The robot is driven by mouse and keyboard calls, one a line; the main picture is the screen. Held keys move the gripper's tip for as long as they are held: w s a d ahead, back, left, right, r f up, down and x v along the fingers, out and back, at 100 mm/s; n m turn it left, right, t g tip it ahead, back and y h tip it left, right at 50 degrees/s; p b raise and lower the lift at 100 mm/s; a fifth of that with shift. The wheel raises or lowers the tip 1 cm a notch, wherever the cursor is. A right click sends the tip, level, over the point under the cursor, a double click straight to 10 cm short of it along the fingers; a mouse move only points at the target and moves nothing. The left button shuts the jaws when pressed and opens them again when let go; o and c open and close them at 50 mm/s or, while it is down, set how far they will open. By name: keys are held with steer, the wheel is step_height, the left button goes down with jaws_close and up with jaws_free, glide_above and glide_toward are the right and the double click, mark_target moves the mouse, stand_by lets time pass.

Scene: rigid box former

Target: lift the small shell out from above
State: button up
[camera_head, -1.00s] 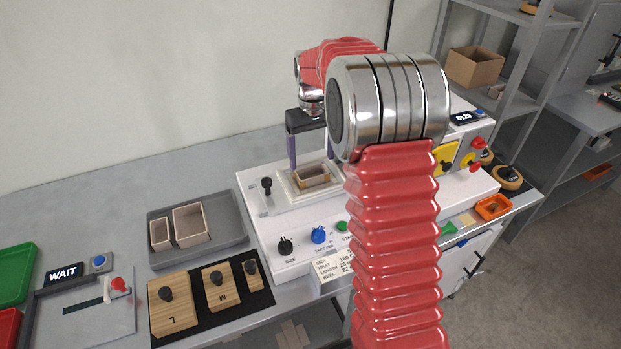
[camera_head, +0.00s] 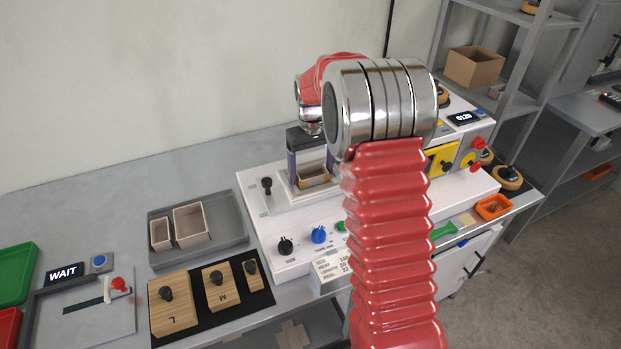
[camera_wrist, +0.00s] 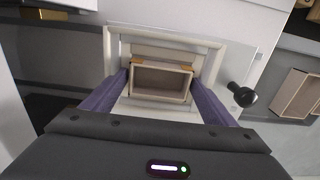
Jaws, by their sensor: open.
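The small shell (camera_head: 313,178) is an open-topped box in the white frame on the machine. In the wrist view the shell (camera_wrist: 161,97) shows its hollow inside, with small orange tabs at its far corners. My gripper (camera_head: 310,170) points down over it. In the wrist view its purple fingers (camera_wrist: 161,90) are open, one at each side of the shell. I cannot tell whether they touch it. My arm hides part of the machine to the right.
A grey tray (camera_head: 232,231) with two other open boxes lies left of the machine. Wooden blocks (camera_head: 173,305) with knobs lie in front of the tray. A black knob (camera_head: 267,186) stands close to the left of the frame; it also shows in the wrist view (camera_wrist: 242,95).

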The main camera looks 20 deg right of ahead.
steer(key=shift+c, duration=0.6)
steer(key=c, duration=0.7)
steer(key=shift+r, duration=0.1)
step_height(320, 180, up, 10)
stand_by(0.3)
stand_by(0.4)
